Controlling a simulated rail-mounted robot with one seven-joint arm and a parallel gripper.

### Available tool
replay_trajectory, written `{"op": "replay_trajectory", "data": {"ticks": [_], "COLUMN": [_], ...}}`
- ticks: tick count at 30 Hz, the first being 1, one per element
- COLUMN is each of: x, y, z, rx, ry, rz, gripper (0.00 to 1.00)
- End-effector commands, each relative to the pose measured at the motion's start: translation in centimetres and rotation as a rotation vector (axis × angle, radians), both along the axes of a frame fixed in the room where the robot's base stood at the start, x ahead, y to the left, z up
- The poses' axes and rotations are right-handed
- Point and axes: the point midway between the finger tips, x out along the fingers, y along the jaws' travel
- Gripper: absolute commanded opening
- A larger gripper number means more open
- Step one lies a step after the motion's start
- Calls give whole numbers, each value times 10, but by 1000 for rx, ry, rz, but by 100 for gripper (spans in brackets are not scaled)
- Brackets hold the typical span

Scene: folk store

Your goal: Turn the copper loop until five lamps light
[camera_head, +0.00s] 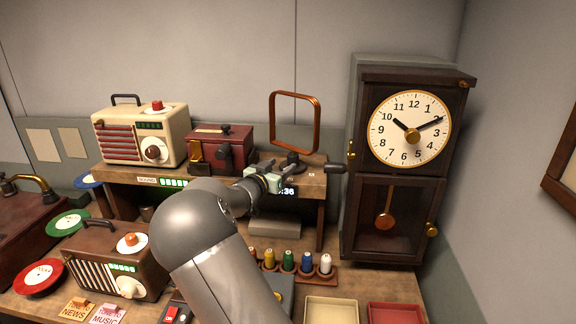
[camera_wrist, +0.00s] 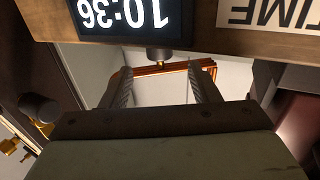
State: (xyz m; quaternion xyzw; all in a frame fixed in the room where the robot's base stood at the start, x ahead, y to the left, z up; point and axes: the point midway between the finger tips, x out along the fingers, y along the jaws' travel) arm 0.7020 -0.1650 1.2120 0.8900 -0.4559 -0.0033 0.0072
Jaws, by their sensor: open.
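The copper loop (camera_head: 320,125) is an upright, rounded square frame on a dark base (camera_head: 293,168) on the wooden shelf, left of the tall clock. Part of the loop also shows in the wrist view (camera_wrist: 160,69), beyond and between my fingers. My gripper (camera_head: 268,168) is in front of the shelf, below the loop; in the wrist view its fingers (camera_wrist: 165,80) are apart with nothing between them.
A dark red box (camera_head: 222,150) and a cream radio (camera_head: 140,135) stand left of the loop. The clock (camera_head: 400,160) closely bounds the right. A digital display (camera_wrist: 125,18) reading 10:36 is close to my gripper. Several spools (camera_head: 288,262) stand below the shelf.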

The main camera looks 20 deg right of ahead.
Motion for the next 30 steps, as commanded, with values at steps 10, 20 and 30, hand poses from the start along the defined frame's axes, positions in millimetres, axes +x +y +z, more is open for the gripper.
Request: {"op": "replay_trajectory", "data": {"ticks": [10,20,30], "x": [-47,-64,-60], "y": [66,89,89], "z": [-2,0,0], "rx": [2,-1,-14], "ry": [-1,-1,29], "rz": [2,0,22], "gripper": [55,55,25]}}
